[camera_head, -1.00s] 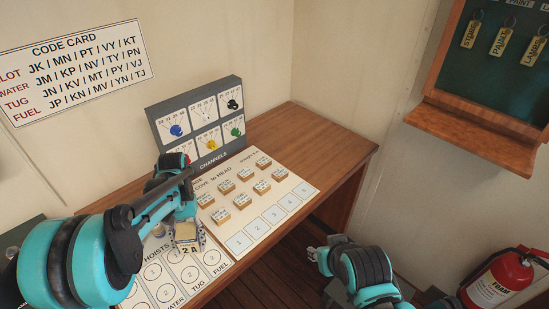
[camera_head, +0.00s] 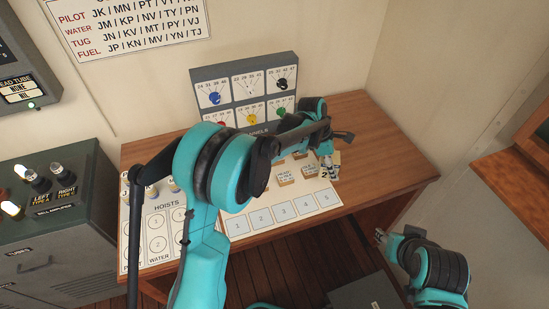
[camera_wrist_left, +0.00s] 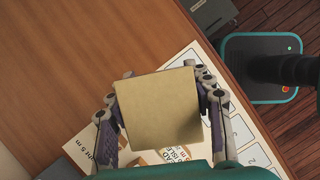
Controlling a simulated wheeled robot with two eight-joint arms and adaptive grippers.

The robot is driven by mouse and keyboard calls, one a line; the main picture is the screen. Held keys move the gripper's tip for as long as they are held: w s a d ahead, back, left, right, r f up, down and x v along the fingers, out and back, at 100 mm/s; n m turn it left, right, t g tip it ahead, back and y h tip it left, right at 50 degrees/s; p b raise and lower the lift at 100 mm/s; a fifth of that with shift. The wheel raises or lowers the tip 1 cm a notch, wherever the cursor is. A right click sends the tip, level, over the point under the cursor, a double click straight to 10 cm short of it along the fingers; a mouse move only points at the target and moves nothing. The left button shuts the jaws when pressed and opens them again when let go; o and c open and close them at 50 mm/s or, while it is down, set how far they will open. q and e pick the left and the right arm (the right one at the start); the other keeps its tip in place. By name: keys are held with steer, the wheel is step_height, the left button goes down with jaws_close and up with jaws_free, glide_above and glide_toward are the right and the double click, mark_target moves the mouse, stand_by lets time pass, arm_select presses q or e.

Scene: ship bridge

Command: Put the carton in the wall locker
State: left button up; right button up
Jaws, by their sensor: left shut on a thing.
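The carton (camera_wrist_left: 158,108) is a plain tan box between the fingers of my left gripper (camera_wrist_left: 160,100) in the left wrist view. My left gripper is shut on it, over the right part of the desk. In the head view the carton (camera_head: 337,158) is small and partly hidden by the fingers of the left gripper (camera_head: 328,167). My right gripper (camera_head: 380,236) is low, in front of the desk's right side; its jaws are too small to judge. I cannot make out a wall locker in these views.
The wooden desk (camera_head: 385,150) holds a channels panel (camera_head: 246,90), a hoists card (camera_head: 165,222) and a numbered card (camera_head: 285,215) with small blocks. A grey cabinet (camera_head: 60,235) stands left. A wooden ledge (camera_head: 510,180) is on the right wall. The desk's right end is bare.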

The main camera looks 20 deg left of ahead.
arm_select(q)
steer(key=w+d+r+n+t, duration=0.2)
steer(key=d+n, duration=0.3)
steer(key=d, duration=0.1)
steer(key=shift+y, duration=0.4)
steer(key=w+a+f, duration=0.1)
steer(key=w+f, duration=0.1)
steer(key=w, duration=0.1)
steer(key=w+a+f+b, duration=0.1)
steer(key=w+a+f, duration=0.1)
steer(key=w, duration=0.2)
steer(key=w+a+f+b, duration=0.1)
steer(key=w+f, duration=0.1)
steer(key=w, duration=0.2)
steer(key=shift+a+f, duration=0.4)
steer(key=shift+f+b, duration=0.65)
steer(key=shift+f, duration=1.35)
steer(key=shift+f, duration=0.1)
steer(key=o, duration=1.4)
steer(key=shift+o, duration=0.2)
